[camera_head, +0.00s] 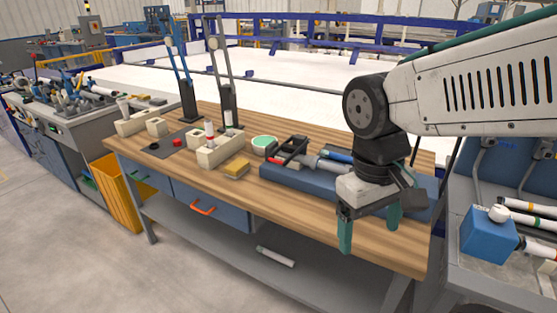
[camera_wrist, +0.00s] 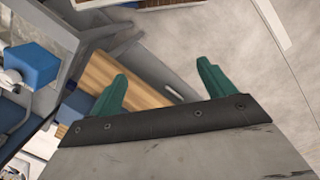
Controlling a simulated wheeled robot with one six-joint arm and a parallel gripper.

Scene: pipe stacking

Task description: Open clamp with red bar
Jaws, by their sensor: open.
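My gripper (camera_head: 369,236) hangs open and empty in front of the right end of the wooden workbench (camera_head: 330,228), its teal fingers pointing down. In the wrist view my gripper's two fingers (camera_wrist: 162,70) are spread apart with nothing between them. A clamp with a red bar is not clearly made out. A dark tool with red parts (camera_head: 291,149) lies toward the back of the bench. I cannot tell whether either is the clamp.
A blue tray-like block (camera_head: 300,185) lies on the bench left of my gripper. At right stand a blue box (camera_head: 488,236) and several banded pipes (camera_head: 530,205). A white pipe (camera_head: 275,257) lies on the lower shelf.

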